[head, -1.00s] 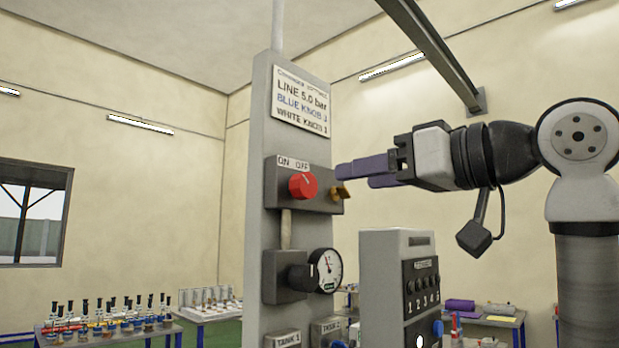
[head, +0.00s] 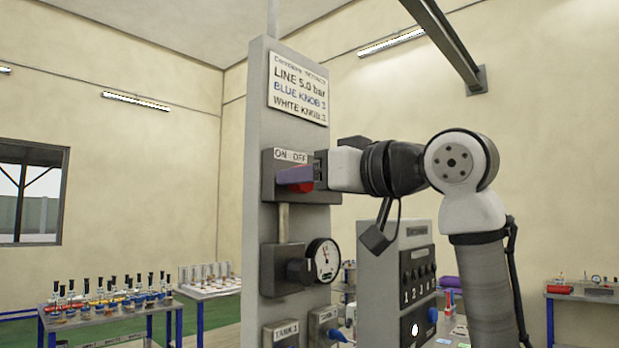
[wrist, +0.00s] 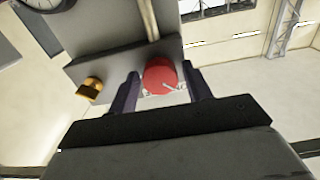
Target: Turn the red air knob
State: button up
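The red air knob (wrist: 160,76) sits on a dark grey box (head: 268,182) on the tall grey panel, under an ON/OFF label (head: 290,156). In the head view my gripper (head: 295,176) is at the knob, and its purple fingers cover most of the red. In the wrist view the knob stands between the two fingers of my gripper (wrist: 161,92), with a visible gap on the right side and a small one on the left. The fingers are apart.
A brass fitting (wrist: 90,88) sticks out of the box beside the knob. Below is a pressure gauge (head: 323,260) with a black knob. A grey switch cabinet (head: 380,283) stands to the right. A table with bottles (head: 105,312) is at the far left.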

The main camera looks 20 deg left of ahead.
jog(key=c, duration=0.7)
jog(key=shift+m, duration=0.3)
jog(key=shift+m+b, duration=1.8)
jog(key=shift+m, duration=6.8)
jog(key=o, duration=1)
jog(key=shift+c, duration=0.2)
